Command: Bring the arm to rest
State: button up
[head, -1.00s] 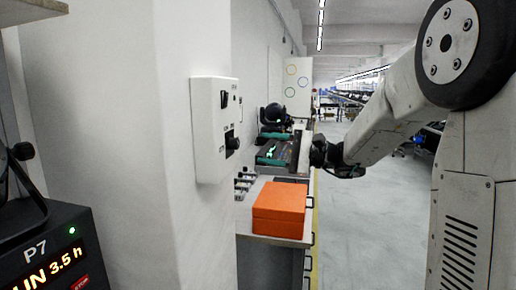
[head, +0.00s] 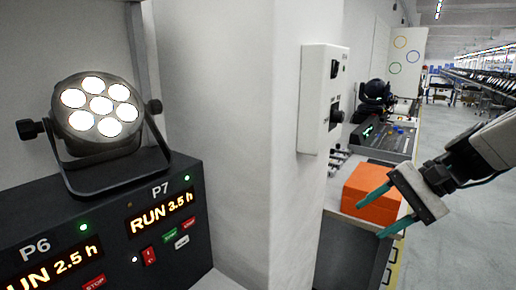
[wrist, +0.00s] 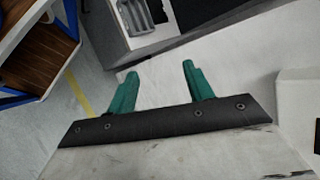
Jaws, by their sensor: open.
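My gripper (head: 376,211) is at the right in the head view, with two teal fingers spread apart and nothing between them. Its fingers pass in front of the orange box (head: 368,184) in the picture; I cannot tell how near they are to it. The wrist view also shows my gripper (wrist: 157,85) with its fingers apart and empty, over a pale surface and grey floor. My arm reaches in from the right edge.
A lit par can (head: 98,105) stands on a dark panel (head: 120,232) reading P6 and P7. A white switch box (head: 325,98) is on the pillar. A bench with dark equipment (head: 385,135) lies beyond the orange box. Open floor (head: 450,235) is at the right.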

jog(key=s+d+n+h, duration=0.1)
jog(key=s+n+h, duration=0.2)
jog(key=s, duration=0.5)
jog(key=s+d+f+n+h, duration=0.1)
jog(key=s+n+h, duration=0.3)
jog(key=s, duration=0.5)
jog(key=h, duration=0.2)
jog(key=shift+d+f+h, duration=0.25)
jog(key=shift+f+h, duration=0.05)
jog(key=shift+s, duration=0.1)
